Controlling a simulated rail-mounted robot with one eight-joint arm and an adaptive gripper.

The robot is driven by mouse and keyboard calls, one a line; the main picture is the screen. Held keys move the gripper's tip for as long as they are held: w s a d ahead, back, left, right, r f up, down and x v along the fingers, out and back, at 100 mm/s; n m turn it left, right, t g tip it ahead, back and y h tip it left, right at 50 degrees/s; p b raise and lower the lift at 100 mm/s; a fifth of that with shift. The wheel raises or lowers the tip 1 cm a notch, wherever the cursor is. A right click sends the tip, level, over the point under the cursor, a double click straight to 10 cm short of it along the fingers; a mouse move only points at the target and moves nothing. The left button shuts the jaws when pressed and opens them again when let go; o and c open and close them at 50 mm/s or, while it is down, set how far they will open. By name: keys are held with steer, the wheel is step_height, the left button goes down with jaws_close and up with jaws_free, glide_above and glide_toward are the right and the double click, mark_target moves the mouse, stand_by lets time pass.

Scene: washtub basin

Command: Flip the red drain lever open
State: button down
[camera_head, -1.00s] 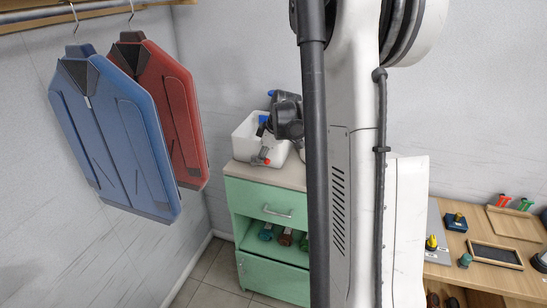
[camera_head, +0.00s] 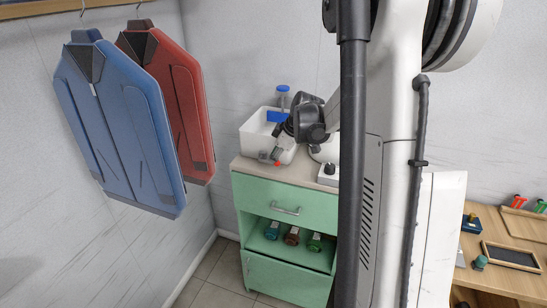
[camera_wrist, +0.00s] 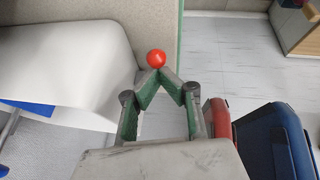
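The drain lever's round red knob (camera_wrist: 156,59) shows in the wrist view just beyond my fingertips. It is a small red spot (camera_head: 277,163) in the head view, low on the front of the white basin (camera_head: 246,138), beside a grey drain fitting (camera_head: 265,156). My gripper (camera_wrist: 159,71) has its two fingertips drawn together right at the knob. I cannot tell whether they touch it, and no part of the lever shows clearly between them. In the head view my gripper (camera_head: 277,138) hangs at the basin's front right side. The lever's stem is hidden.
The basin stands on a green cabinet (camera_head: 285,196) with a drawer handle and an open shelf of several bottles. Blue and red jackets (camera_head: 115,125) hang at left. A wooden bench (camera_head: 510,282) is at right.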

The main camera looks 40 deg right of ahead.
steer(key=shift+s+d+f, duration=0.1)
steer(key=shift+f, duration=0.05)
steer(key=shift+r+p, duration=0.3)
steer(key=shift+r, duration=0.2)
steer(key=p+v, duration=0.1)
steer(key=v, duration=1.1)
steer(key=shift+s, duration=0.35)
steer(key=s+a+r+m+h, duration=0.15)
steer(key=s+a, duration=0.25)
steer(key=a, duration=0.5)
steer(key=s+a+r+m+y, duration=0.1)
steer(key=s+a+r+m, duration=0.15)
steer(key=a, duration=0.65)
steer(key=s+a+f+m+t+h, duration=0.1)
steer(key=s+a+f+m, duration=0.2)
steer(key=s+a, duration=0.9)
steer(key=shift+s+m, duration=0.5)
steer(key=shift+s, duration=0.15)
